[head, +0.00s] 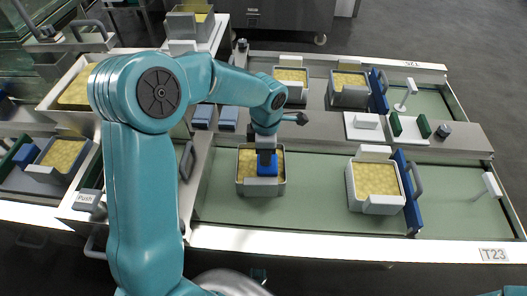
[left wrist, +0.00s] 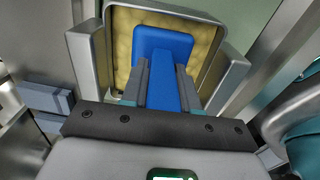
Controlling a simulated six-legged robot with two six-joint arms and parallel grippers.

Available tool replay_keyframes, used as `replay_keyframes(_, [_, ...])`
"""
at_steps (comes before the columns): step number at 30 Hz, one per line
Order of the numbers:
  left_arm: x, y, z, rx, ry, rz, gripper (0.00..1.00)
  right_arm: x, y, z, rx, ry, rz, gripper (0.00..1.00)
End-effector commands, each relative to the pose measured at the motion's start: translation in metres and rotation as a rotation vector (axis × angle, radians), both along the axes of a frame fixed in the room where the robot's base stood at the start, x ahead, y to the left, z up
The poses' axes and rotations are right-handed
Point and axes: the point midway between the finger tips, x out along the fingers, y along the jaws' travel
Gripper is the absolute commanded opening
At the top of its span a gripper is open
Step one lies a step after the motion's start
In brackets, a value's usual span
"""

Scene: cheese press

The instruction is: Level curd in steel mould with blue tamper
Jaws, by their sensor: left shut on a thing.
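My left gripper (head: 265,153) is shut on the blue tamper (head: 267,170) and holds it over the steel mould (head: 239,178) on the near green belt. Yellow curd (head: 247,160) shows around the tamper inside the mould. In the left wrist view the fingers (left wrist: 163,72) grip the tamper's stem, and its flat blue head (left wrist: 163,42) lies over the curd (left wrist: 122,45), within the mould's walls (left wrist: 85,58). I cannot tell whether the head touches the curd. My right gripper is out of view.
Another curd-filled mould (head: 351,188) stands right on the near belt, beside a blue plate with a handle (head: 408,190). More filled moulds (head: 334,96) stand on the far belt. A white tray (head: 362,135) lies between the belts. The near belt (head: 315,190) is clear between its two moulds.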

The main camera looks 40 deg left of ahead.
Motion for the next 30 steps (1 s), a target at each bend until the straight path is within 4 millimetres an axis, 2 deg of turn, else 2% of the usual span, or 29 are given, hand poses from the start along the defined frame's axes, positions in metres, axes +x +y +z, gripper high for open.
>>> replay_keyframes(17, [-0.023, 0.033, 0.001, 0.000, 0.000, 0.002, 0.00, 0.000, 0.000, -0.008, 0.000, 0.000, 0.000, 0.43])
replay_keyframes(23, [-0.020, 0.028, 0.001, 0.000, 0.000, -0.002, 0.00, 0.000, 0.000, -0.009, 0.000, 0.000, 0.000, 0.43])
replay_keyframes(30, [-0.009, 0.013, 0.000, 0.000, -0.001, -0.002, 0.00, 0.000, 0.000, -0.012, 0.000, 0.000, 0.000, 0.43])
